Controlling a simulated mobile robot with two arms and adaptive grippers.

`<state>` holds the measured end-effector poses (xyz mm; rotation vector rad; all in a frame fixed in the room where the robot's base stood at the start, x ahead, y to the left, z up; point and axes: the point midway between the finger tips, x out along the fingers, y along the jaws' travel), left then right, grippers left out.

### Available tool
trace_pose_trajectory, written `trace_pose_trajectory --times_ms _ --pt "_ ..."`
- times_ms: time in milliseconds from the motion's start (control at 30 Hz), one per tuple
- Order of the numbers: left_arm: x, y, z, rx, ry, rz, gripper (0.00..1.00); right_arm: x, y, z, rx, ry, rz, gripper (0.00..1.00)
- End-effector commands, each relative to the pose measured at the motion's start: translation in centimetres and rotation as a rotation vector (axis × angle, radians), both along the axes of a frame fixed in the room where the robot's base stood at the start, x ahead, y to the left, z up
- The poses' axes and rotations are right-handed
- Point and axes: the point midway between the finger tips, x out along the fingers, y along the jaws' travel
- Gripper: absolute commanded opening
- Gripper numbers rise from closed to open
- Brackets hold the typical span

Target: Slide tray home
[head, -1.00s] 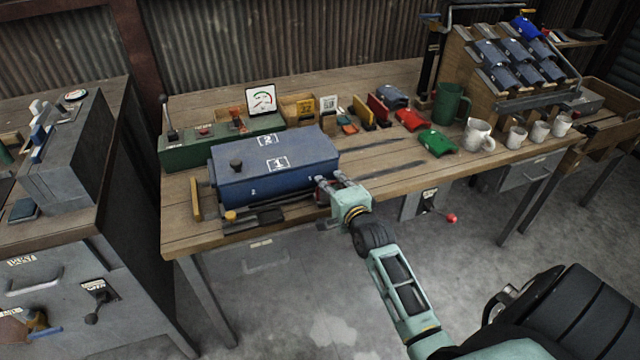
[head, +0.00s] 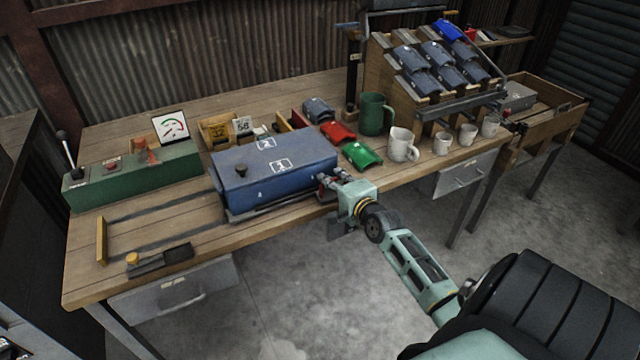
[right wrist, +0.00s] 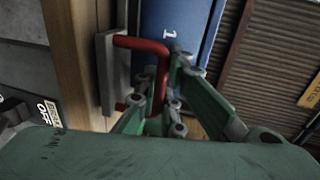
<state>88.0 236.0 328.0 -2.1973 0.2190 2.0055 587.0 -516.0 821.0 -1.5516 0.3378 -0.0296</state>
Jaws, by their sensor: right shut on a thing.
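The tray is a blue box (head: 275,163) with a dark knob and white labels on top, sitting on a dark base on the workbench. It stands toward the right of its two dark rails (head: 165,208), whose left stretch is bare. My right gripper (head: 328,187) is at the box's front right corner. In the right wrist view my right gripper (right wrist: 165,80) is shut on a red handle (right wrist: 140,43) fixed to a grey plate beside the blue box (right wrist: 180,25). My left gripper is not in view.
A yellow stop (head: 101,241) is at the rails' left end. A dark latch with a yellow knob (head: 160,260) lies near the front edge. A green control box (head: 130,175) stands behind left.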

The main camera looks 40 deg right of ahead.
Motion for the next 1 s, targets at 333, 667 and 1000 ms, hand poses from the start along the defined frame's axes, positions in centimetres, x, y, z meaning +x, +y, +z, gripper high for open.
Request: trace_pose_trajectory --times_ms 333,667,1000 --pt "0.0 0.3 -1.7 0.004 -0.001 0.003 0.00 -0.9 -3.3 -0.3 -0.001 0.005 0.000 0.00" --pt "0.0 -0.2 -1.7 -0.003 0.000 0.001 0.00 -1.0 -3.8 -0.1 0.000 0.004 -0.001 0.00" --pt "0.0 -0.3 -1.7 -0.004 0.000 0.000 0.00 -0.9 -3.8 -0.1 -0.001 0.002 -0.002 0.24"
